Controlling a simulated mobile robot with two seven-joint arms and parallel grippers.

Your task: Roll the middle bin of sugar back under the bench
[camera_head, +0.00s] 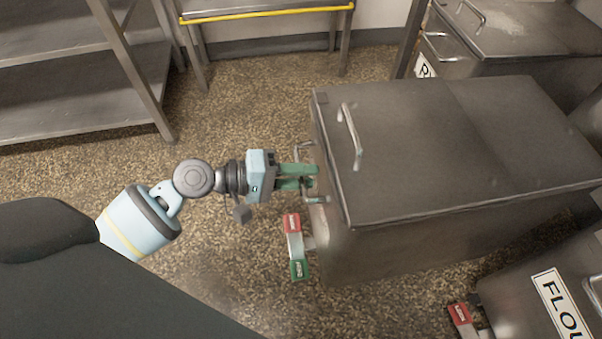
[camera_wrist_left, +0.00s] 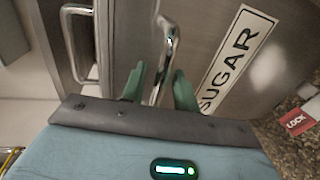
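The sugar bin (camera_head: 440,140) is a grey metal bin with a hinged lid, in the middle right of the head view. Its SUGAR label (camera_wrist_left: 235,58) shows in the left wrist view. A bar handle (camera_wrist_left: 163,55) is on its front face. My left gripper (camera_head: 312,177) is at this front handle, with green fingers on either side of the bar in the left wrist view (camera_wrist_left: 160,88). The fingers look apart, with a gap to the bar. A red and green pedal (camera_head: 294,246) sits low at the bin's front. My right gripper is not in view.
A flour bin (camera_head: 540,300) stands at the lower right, and another bin (camera_head: 520,35) at the upper right. A metal shelf unit (camera_head: 80,85) is at the left. A yellow-edged bench (camera_head: 265,12) is at the back. Speckled floor is clear between them.

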